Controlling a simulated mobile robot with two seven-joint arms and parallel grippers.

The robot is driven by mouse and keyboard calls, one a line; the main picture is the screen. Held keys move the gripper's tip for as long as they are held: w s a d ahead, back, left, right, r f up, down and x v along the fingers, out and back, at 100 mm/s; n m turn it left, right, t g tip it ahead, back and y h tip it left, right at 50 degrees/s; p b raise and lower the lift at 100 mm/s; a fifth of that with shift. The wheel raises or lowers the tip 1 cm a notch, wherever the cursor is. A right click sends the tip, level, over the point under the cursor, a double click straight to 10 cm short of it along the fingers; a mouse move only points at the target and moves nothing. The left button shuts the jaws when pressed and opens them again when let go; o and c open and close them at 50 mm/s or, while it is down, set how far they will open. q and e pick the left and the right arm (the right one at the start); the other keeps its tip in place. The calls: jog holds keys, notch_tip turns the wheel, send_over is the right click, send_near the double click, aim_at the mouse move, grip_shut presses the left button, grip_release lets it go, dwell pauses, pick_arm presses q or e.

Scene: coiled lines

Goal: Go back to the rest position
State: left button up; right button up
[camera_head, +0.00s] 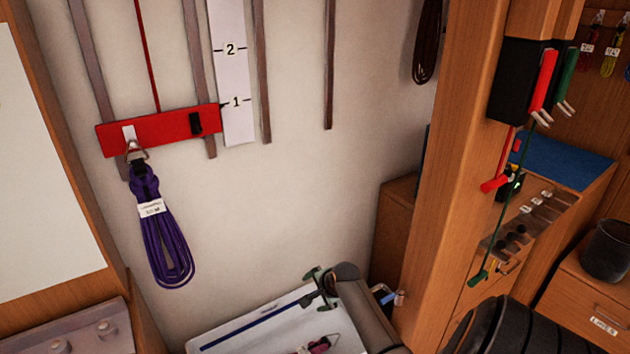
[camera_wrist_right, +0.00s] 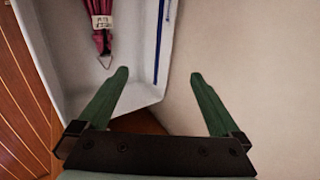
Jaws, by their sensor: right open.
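My right gripper (camera_head: 312,287) is at the bottom middle of the head view, above a white tray (camera_head: 235,331). In the right wrist view its two green fingers (camera_wrist_right: 158,76) are spread apart with nothing between them. A purple coiled line (camera_head: 165,235) hangs from a hook on a red bar (camera_head: 165,132) at the wall, apart from the gripper. My left gripper is out of view.
A wooden post (camera_head: 455,150) stands right of the gripper, carrying a black holder (camera_head: 515,80) with red and green handles. A dark coil (camera_head: 427,45) hangs on the wall. A dark cup (camera_head: 606,250) stands on a cabinet at right.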

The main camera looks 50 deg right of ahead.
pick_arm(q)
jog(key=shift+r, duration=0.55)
pick_arm(e)
jog(key=shift+r, duration=1)
jog(key=s+a+f+n+t+y, duration=0.1)
jog(key=s+a+f+n, duration=0.25)
jog(key=a+n, duration=0.45)
jog(key=s+a+f+n, duration=0.2)
jog(key=s+a+n, duration=0.3)
jog(key=a+n, duration=0.3)
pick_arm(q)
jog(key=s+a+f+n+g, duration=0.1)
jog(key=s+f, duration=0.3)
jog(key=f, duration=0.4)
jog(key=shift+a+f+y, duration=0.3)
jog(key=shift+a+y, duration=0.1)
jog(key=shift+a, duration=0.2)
pick_arm(e)
jog(key=s+a+r+n+y, duration=0.1)
jog(key=s+a+n, duration=0.3)
jog(key=a, duration=0.5)
jog(key=s+a+r+n+t+y, duration=0.1)
jog(key=s+a+n+y, duration=0.1)
jog(key=a, duration=0.7)
jog(key=s+n, duration=0.1)
jog(key=s, duration=0.1)
jog(key=shift+s+n+t+y, duration=0.3)
jog(key=shift+n, duration=0.1)
jog(key=shift+f, duration=0.15)
